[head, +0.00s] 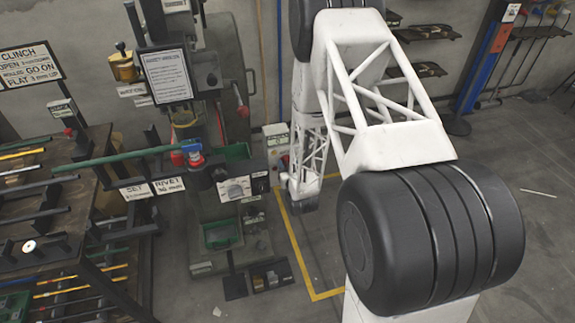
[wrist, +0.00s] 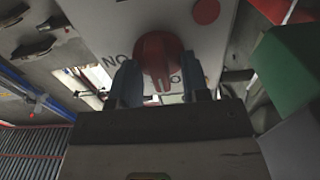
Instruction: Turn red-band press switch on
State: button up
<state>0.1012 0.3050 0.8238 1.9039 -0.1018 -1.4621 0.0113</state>
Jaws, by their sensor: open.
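A red rotary switch knob (wrist: 158,55) sits on a pale panel (wrist: 112,22) in the wrist view. Its ridge points down the picture. Letters reading "NO" show left of it, and part of another label shows at right, half covered by a finger. A red dot (wrist: 206,11) marks the panel. My gripper (wrist: 160,82) is open, with one finger on each side of the knob; whether they touch it I cannot tell. In the head view a pale box (head: 276,138) stands beside the press (head: 195,225), close to my arm's end; the fingers are not clear there.
A rack table (head: 95,150) with bars and a green rod (head: 120,158) stands at left. In the wrist view a green block (wrist: 285,72) is close at right. The floor at right is mostly clear.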

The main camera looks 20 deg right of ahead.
grip_shut()
jog(key=shift+m, duration=0.4)
jog(key=m, duration=1.1)
jog(key=shift+d+f, duration=0.15)
jog(key=shift+d, duration=0.05)
dwell(0.4)
